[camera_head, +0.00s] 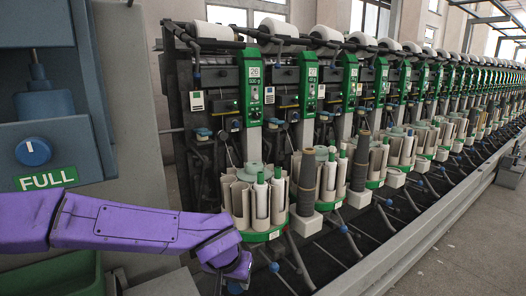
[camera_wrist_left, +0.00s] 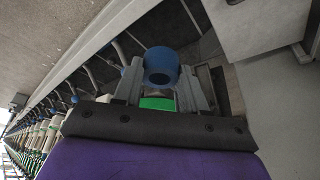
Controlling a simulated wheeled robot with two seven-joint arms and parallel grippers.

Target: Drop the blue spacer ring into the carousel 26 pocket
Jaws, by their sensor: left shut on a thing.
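My left gripper (camera_wrist_left: 160,84) is shut on the blue spacer ring (camera_wrist_left: 161,66) in the left wrist view; the ring's round opening shows between the fingertips. In the head view my purple left arm reaches in from the left, and its wrist bends down at the bottom edge. The fingertips are hard to make out there. The nearest carousel (camera_head: 262,237) has a green rim and holds several cream tubes, some green-tipped. It stands just above and right of my wrist, under a green post whose number plate (camera_head: 254,72) is small and seems to read 26. My right gripper is in neither view.
More green posts and carousels run in a row to the right. A dark tube (camera_head: 306,183) stands right of the nearest carousel. A grey rail (camera_head: 400,245) runs along the front. A blue-grey machine with a FULL label (camera_head: 47,179) is at left.

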